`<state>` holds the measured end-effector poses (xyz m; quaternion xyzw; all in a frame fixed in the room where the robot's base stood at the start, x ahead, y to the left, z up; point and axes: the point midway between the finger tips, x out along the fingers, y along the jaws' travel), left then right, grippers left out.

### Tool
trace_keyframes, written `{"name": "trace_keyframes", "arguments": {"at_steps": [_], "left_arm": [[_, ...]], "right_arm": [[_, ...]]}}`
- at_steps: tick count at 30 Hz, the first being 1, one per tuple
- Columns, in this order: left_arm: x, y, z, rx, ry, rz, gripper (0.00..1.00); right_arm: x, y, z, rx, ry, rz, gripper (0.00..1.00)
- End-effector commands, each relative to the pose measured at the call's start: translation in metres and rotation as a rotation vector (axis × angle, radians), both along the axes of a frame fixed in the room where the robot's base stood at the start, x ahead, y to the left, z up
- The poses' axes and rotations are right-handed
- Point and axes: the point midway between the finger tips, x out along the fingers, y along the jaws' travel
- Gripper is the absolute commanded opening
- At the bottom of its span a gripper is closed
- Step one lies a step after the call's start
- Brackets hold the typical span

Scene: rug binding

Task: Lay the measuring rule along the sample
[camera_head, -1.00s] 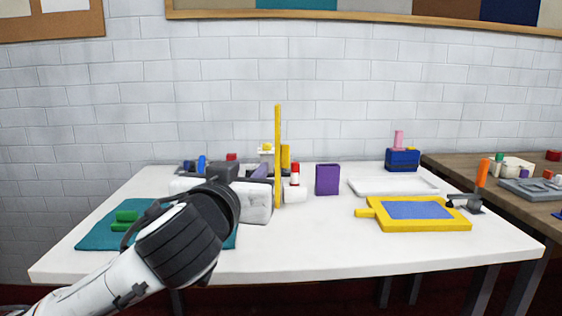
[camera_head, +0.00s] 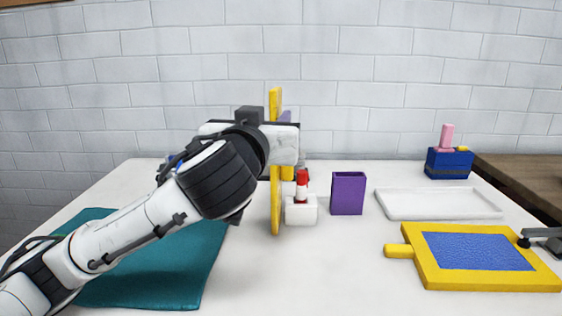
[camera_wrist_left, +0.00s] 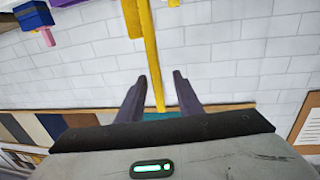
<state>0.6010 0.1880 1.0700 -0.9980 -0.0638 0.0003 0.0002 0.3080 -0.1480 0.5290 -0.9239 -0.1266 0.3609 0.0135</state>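The long yellow measuring rule (camera_head: 275,210) stands upright near the middle of the white table; it also shows in the left wrist view (camera_wrist_left: 151,45). My left gripper (camera_head: 286,120) is at its upper part, and the hand hides some of its length. In the left wrist view the two fingers (camera_wrist_left: 160,80) are apart, one on each side of the rule, with a visible gap on the right. A blue textured sample (camera_head: 475,252) lies in a yellow frame with a handle (camera_head: 440,276) at the right front.
A white block with a red-topped bottle (camera_head: 301,210) and a purple box (camera_head: 348,195) stand right of the rule. A white tray (camera_head: 440,215) and a blue holder (camera_head: 448,165) are behind the frame. A teal mat (camera_head: 170,270) lies at left. The front middle table is bare.

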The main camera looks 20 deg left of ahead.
Motion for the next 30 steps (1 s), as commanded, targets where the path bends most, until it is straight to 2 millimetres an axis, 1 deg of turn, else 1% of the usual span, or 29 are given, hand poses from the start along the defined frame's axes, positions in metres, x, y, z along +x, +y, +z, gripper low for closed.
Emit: {"name": "trace_keyframes", "arguments": {"at_steps": [1, 5, 8, 15, 18, 21, 26, 27, 29, 30], "left_arm": [[0.007, 0.001, 0.001, 0.001, -0.001, 0.002, 0.33], [0.019, 0.002, 0.000, 0.001, -0.001, 0.001, 0.33], [0.026, 0.003, 0.001, 0.000, -0.002, 0.001, 0.33], [0.061, 0.004, -0.001, 0.001, -0.001, 0.002, 0.33], [0.070, 0.005, -0.001, 0.000, -0.001, 0.001, 0.33], [0.073, 0.005, -0.001, 0.000, -0.001, 0.000, 0.33], [0.073, 0.005, -0.002, 0.000, 0.000, -0.001, 0.33], [0.073, 0.005, -0.002, 0.000, 0.000, -0.001, 0.29], [0.073, 0.005, -0.002, 0.000, 0.000, -0.001, 0.19], [0.073, 0.005, -0.002, 0.000, 0.000, -0.001, 0.13]], "right_arm": [[-0.003, 0.000, -0.003, 0.000, 0.008, 0.000, 0.65], [-0.007, 0.000, -0.005, 0.000, 0.017, 0.000, 0.65], [-0.007, 0.000, -0.005, 0.000, 0.017, 0.000, 0.65], [-0.005, 0.000, -0.004, 0.000, 0.012, 0.000, 0.65], [-0.002, 0.000, -0.003, 0.001, 0.007, 0.000, 0.65], [-0.001, 0.000, -0.002, 0.001, 0.003, 0.000, 0.65], [0.001, 0.000, -0.001, 0.001, 0.000, 0.000, 0.65], [0.001, 0.000, -0.001, 0.001, 0.000, 0.000, 0.65], [0.001, 0.000, -0.001, 0.002, -0.001, 0.000, 0.65], [0.001, 0.000, -0.001, 0.002, -0.001, 0.000, 0.65]]}}
